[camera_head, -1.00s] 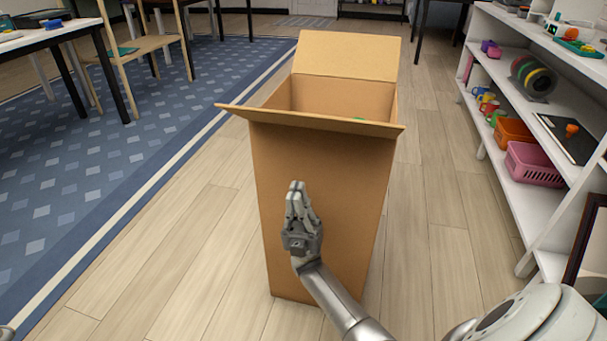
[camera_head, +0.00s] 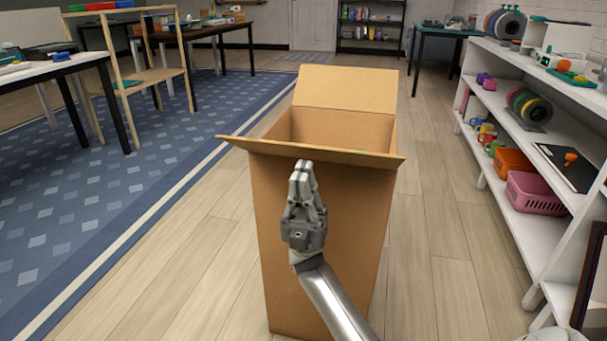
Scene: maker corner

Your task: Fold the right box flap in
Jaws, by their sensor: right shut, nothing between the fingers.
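A tall brown cardboard box (camera_head: 345,225) stands upright on the floor in the middle of the view. Its far flap (camera_head: 345,88) stands up, leaning back. Its near flap (camera_head: 325,152) sticks outward towards me, nearly edge-on, wider than the box. I cannot make out separate flaps at its left and right sides. My right gripper (camera_head: 303,166) is shut and empty, pointing up in front of the near wall. Its tips are at the near flap's edge; I cannot tell whether they touch. My left gripper is out of view.
A white shelf unit (camera_head: 530,225) with a pink basket (camera_head: 537,192), an orange bin (camera_head: 513,161) and spools runs along the right. Floor on both sides of the box is clear.

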